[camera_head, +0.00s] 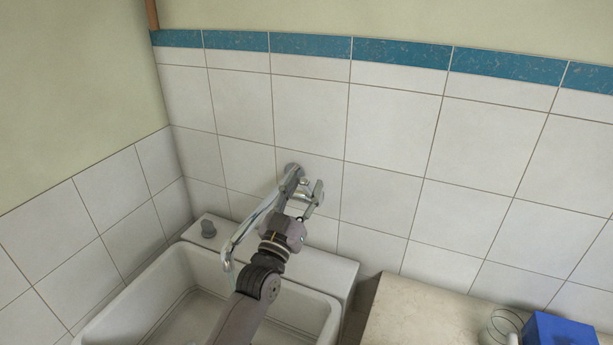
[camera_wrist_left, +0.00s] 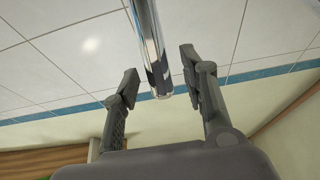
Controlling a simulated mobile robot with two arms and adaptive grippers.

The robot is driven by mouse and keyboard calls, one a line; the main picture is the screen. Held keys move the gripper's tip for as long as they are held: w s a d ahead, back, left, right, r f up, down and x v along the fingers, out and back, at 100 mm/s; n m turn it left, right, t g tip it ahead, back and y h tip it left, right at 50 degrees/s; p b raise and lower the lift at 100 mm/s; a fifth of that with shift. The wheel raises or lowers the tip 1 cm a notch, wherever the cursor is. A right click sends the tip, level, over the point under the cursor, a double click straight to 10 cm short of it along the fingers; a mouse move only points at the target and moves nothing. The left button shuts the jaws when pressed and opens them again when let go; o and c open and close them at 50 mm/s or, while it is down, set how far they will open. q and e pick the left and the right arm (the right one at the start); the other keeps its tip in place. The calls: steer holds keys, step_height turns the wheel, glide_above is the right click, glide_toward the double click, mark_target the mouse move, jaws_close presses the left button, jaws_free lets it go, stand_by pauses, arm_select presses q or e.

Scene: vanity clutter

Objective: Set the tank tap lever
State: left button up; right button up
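The tap is a chrome fitting on the tiled wall, with a long curved spout (camera_head: 243,236) reaching down over the white tank (camera_head: 336,320). My left gripper (camera_head: 305,190) is up by the wall mount of the tap, to the right of the spout. Its arm covers part of the tap, and I cannot make out the lever in the head view. In the left wrist view my left gripper (camera_wrist_left: 158,88) is open. A chrome bar (camera_wrist_left: 149,35) comes down from the top edge and ends between the fingers, with gaps visible. I cannot tell whether it is the lever or the spout. My right gripper is not in view.
A pale counter (camera_head: 420,318) at the right holds a blue box (camera_head: 558,329) and a clear glass (camera_head: 502,326). The tiled wall (camera_head: 390,205) is close behind the tap.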

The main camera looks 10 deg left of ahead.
arm_select(q)
steer(key=shift+x, duration=0.9)
jaws_close()
